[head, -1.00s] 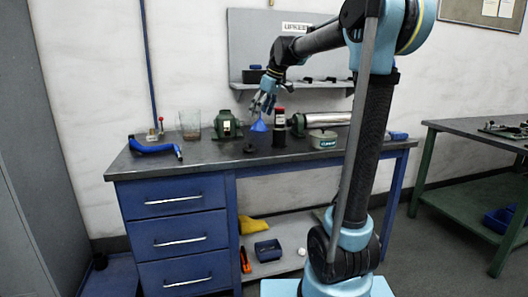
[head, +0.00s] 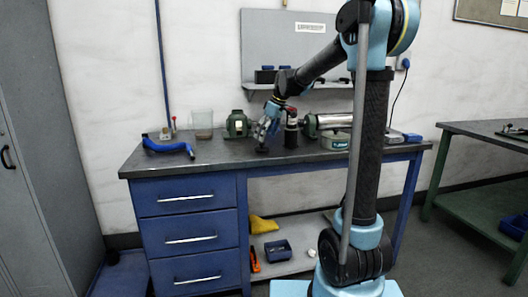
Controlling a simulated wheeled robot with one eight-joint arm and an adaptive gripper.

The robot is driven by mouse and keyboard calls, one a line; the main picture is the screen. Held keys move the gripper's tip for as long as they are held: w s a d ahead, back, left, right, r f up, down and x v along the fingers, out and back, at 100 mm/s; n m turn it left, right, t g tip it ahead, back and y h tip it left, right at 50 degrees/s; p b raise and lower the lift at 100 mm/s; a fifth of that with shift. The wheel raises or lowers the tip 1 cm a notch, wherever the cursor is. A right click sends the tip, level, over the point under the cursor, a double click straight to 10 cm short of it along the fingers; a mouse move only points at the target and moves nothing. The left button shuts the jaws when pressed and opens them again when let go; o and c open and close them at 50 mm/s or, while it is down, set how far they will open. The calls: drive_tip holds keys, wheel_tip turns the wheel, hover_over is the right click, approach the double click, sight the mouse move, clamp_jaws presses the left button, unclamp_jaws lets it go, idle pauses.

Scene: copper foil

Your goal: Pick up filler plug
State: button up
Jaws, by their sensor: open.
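A small dark round piece, which looks like the filler plug (head: 262,150), sits on the grey bench top near the front edge. My gripper (head: 264,139) points down just above it, with light blue fingers apart. The fingers look very near the plug; I cannot tell whether they touch it. The gripper hides part of what stands behind it, including most or all of a blue funnel.
A dark bottle with a red top (head: 291,130) stands close right of my gripper. A green pump body (head: 238,124), a clear beaker (head: 202,124) and a blue bent handle (head: 167,147) are left. A silver cylinder (head: 333,121) and round tin (head: 335,141) are right.

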sight(262, 147)
drive_tip(key=shift+x, duration=2.8)
drive_tip(key=shift+c, duration=0.2)
drive_tip(key=c, duration=1)
